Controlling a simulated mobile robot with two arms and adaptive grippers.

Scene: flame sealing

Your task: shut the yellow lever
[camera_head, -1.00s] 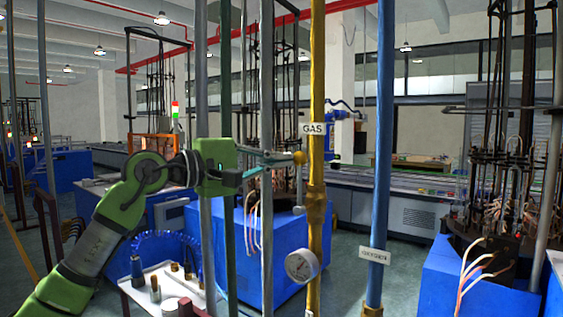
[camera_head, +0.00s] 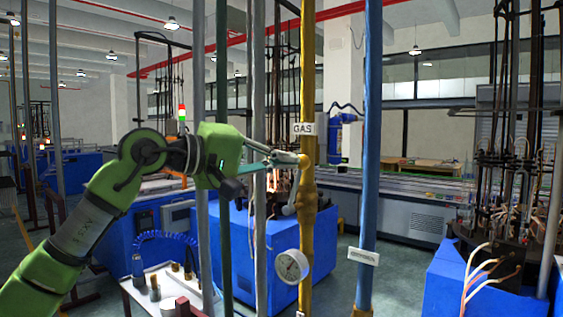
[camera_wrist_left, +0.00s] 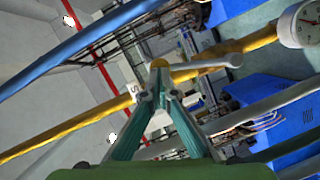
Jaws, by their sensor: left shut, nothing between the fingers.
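The yellow gas pipe (camera_head: 308,115) stands upright in the head view, with a "GAS" label (camera_head: 303,129). A yellow knob (camera_head: 305,160) sits on its valve, and it also shows in the wrist view (camera_wrist_left: 159,63). A pale grey lever handle (camera_head: 289,209) hangs down close beside the pipe; in the wrist view the lever (camera_wrist_left: 208,63) reaches right from the knob. My left gripper (camera_head: 297,160) is shut and empty, its tips (camera_wrist_left: 157,88) at the knob. I cannot tell whether they touch it. My right gripper is out of view.
A blue pipe (camera_head: 370,150) stands right of the gas pipe. Grey (camera_head: 259,200) and green (camera_head: 223,240) poles stand to the left, close to my left arm. A round gauge (camera_head: 291,266) hangs below the valve. A white table (camera_head: 135,293) with small items is lower left.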

